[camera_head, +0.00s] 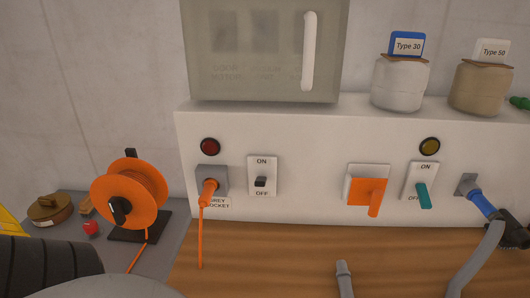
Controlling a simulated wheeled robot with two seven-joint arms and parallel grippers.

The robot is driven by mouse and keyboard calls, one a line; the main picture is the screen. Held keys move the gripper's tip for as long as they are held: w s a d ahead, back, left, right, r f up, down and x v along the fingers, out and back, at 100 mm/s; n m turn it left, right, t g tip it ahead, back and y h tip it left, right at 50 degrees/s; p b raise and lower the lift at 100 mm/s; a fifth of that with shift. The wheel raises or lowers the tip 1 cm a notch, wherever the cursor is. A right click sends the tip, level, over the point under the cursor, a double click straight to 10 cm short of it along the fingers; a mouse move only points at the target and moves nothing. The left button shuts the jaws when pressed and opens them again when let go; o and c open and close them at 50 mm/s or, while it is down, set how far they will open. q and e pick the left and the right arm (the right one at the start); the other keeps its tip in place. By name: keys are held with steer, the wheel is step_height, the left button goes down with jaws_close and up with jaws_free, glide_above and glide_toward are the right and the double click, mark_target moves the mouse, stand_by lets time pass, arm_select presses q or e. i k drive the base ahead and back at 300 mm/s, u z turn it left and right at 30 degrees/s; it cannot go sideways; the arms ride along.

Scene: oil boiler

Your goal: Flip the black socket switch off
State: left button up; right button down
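A white switch plate (262,167) marked ON and OFF with a black lever (261,182) is on the white panel, beside the grey socket (213,180) with an orange plug (208,192) in it. A second, tilted ON/OFF plate (419,180) has a teal lever (423,195) pointing down. A blue plug (480,203) sits in a socket right of it; the label below is partly hidden and too small to read surely. My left gripper is not in view.
An orange lever (374,195) on a white plate sticks out between the switches. Red (210,147) and yellow (430,146) lamps sit above. An orange cable reel (130,196) stands left. Two jars (399,84) (481,89) stand on the ledge. The wooden worktop (260,260) is mostly clear.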

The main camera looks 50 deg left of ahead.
mark_target(260, 181)
steer(key=k, duration=0.95)
steer(key=u, duration=1.5)
